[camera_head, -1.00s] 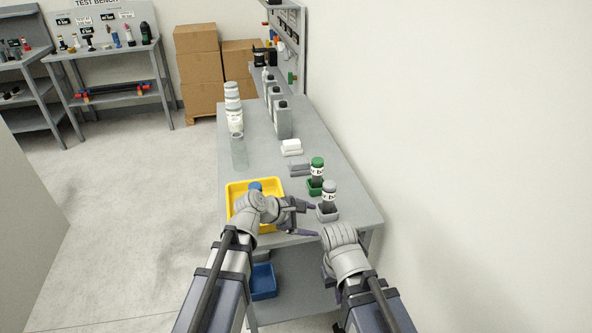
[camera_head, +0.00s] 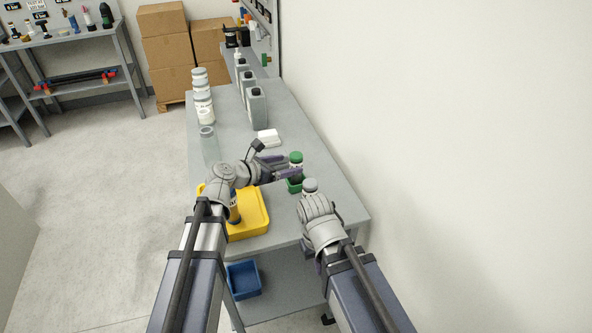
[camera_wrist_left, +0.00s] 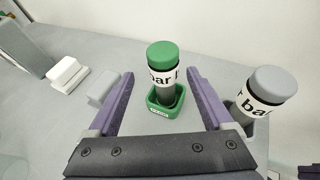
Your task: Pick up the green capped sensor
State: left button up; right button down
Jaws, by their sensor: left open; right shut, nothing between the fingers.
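The green capped sensor (camera_head: 296,157) stands upright in a small green holder (camera_head: 294,185) on the grey bench. In the left wrist view the sensor (camera_wrist_left: 163,66), with a white label band, shows between the spread fingers and a little beyond them, and its green holder (camera_wrist_left: 166,104) surrounds its base. My left gripper (camera_head: 284,167) is open and empty, reaching in from the left close to the sensor. Contact cannot be told. My right gripper (camera_head: 310,248) is shut and empty at the bench's front right, its fingers mostly hidden by its wrist.
A grey capped sensor (camera_wrist_left: 268,92) stands just right of the green one. A yellow tray (camera_head: 252,228) holding a dark bottle lies at the front left. White blocks (camera_head: 267,138), grey canisters (camera_head: 257,108) and white jars (camera_head: 203,105) stand farther back. A wall borders the right.

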pick_arm(q)
jog(key=shift+w+d+f, duration=0.35)
jog(key=shift+w+d, duration=0.05)
jog(key=shift+w, duration=0.1)
jog(key=shift+d+b+x, duration=0.25)
jog(key=shift+b+x, duration=0.85)
jog(key=shift+x, duration=1.85)
jog(key=shift+s+r, duration=0.2)
jog(key=shift+s, duration=0.05)
jog(key=shift+c, duration=0.3)
grip_shut()
